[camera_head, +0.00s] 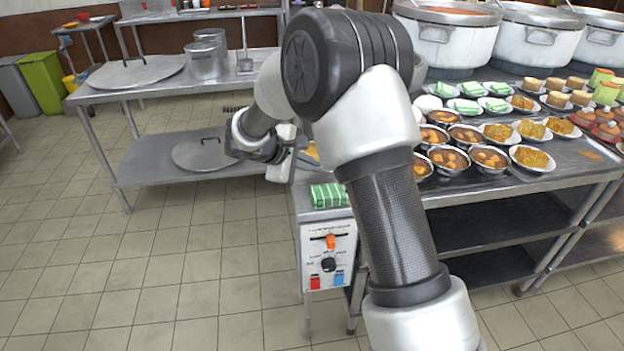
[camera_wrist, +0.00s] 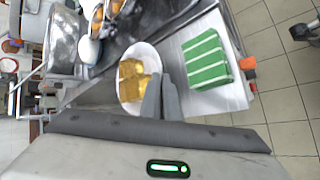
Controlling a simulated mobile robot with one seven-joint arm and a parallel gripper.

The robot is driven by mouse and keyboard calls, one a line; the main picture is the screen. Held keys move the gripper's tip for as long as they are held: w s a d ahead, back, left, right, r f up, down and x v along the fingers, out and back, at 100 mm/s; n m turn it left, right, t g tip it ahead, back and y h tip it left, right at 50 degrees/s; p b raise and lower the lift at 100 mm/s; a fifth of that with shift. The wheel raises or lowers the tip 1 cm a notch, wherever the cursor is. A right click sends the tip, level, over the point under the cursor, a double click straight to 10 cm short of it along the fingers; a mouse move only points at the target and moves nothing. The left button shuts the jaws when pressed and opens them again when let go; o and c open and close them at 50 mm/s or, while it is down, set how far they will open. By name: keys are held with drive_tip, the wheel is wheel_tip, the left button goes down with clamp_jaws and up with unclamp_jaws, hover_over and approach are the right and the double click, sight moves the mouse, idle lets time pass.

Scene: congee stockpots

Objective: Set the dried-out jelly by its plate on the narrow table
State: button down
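A white oval plate (camera_wrist: 146,51) holds golden-brown pieces, apparently the dried-out jelly (camera_wrist: 131,84), in the wrist view. Yellow food (camera_head: 312,151) shows just past my gripper in the head view, mostly hidden by my arm. The narrow table (camera_head: 300,207) has a pale top and a control panel in front; in the wrist view its top (camera_wrist: 232,93) lies right of the plate. My gripper (camera_wrist: 161,80) has its two grey fingers together, overlapping the plate's right side in the picture. I see nothing held between them; contact with the plate is unclear.
A green striped cloth (camera_head: 329,196) lies on the narrow table, close to the plate. The dark table (camera_head: 505,188) at right carries many bowls and plates of food, with big pots (camera_head: 450,42) behind. A steel table (camera_head: 122,92) stands left; floor in front is clear.

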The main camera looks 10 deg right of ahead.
drive_tip(key=shift+f+b, duration=0.4)
drive_tip(key=shift+f, duration=1.3)
drive_tip(key=shift+f, duration=0.15)
drive_tip(key=c, duration=2.3)
unclamp_jaws()
